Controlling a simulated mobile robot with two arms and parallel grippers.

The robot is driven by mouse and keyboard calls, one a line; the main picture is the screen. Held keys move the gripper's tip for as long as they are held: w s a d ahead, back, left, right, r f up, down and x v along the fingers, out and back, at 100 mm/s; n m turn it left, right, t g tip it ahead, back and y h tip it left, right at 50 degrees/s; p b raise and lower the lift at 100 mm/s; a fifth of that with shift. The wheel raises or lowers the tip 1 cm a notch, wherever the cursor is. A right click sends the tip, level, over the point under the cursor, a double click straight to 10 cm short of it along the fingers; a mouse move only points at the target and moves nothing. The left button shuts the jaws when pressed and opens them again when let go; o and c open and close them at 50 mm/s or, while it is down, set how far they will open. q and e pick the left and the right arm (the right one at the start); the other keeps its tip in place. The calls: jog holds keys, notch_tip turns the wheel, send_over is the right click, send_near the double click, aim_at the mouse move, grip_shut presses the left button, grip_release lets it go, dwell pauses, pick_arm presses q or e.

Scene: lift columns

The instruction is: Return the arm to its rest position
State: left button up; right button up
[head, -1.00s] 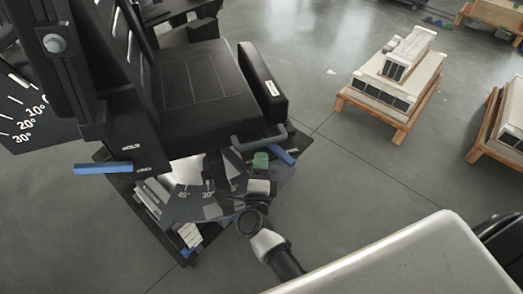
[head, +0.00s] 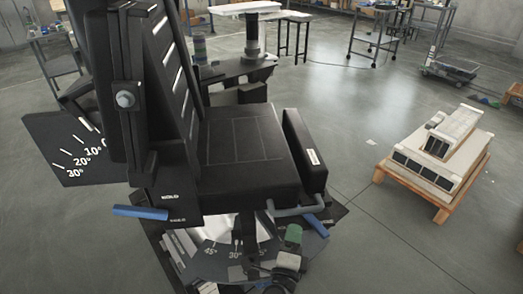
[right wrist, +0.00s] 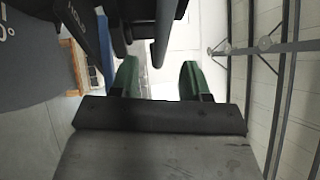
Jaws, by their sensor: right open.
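My right gripper (head: 291,242) is low in front of the black chair, partly cut off by the bottom edge of the head view. Its green fingertips show apart, open and empty, in the right wrist view (right wrist: 158,80). The black chair (head: 245,150) stands upright with its backrest on the left. The gripper is below the seat's front edge, near the grey bar (head: 295,210) and the lower angle plate (head: 215,262). I cannot tell whether it touches either. My left gripper is not in view.
A blue lever (head: 140,212) sticks out at the chair's left side and a blue-ended lever (head: 316,225) at its right. A wooden pallet with pale blocks (head: 440,150) stands on the right. Carts and tables are at the back. The floor (head: 400,245) at right front is clear.

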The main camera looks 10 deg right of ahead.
jog(key=s+a+f+n+g+y+p, duration=0.1)
jog(key=s+a+f+n+g+y, duration=0.15)
jog(key=s+f+n+y, duration=0.7)
jog(key=s+a+f+n+g+y+p, duration=0.1)
jog(key=s+f+n+g+p, duration=0.15)
jog(key=f+n, duration=0.8)
jog(key=s+d+f+n+g, duration=0.2)
jog(key=s+d+f+g, duration=0.1)
jog(key=s, duration=0.6)
jog(key=s+d+f+n+g+h+p, duration=0.1)
jog(key=s+d+f+g, duration=0.3)
jog(key=s+f, duration=0.4)
jog(key=s+d+f+n+g, duration=0.3)
jog(key=s+f+g, duration=0.2)
jog(key=s, duration=0.7)
jog(key=shift+d+f+n+h+p, duration=0.3)
jog(key=shift+f+h+p, duration=0.05)
jog(key=shift+f, duration=0.3)
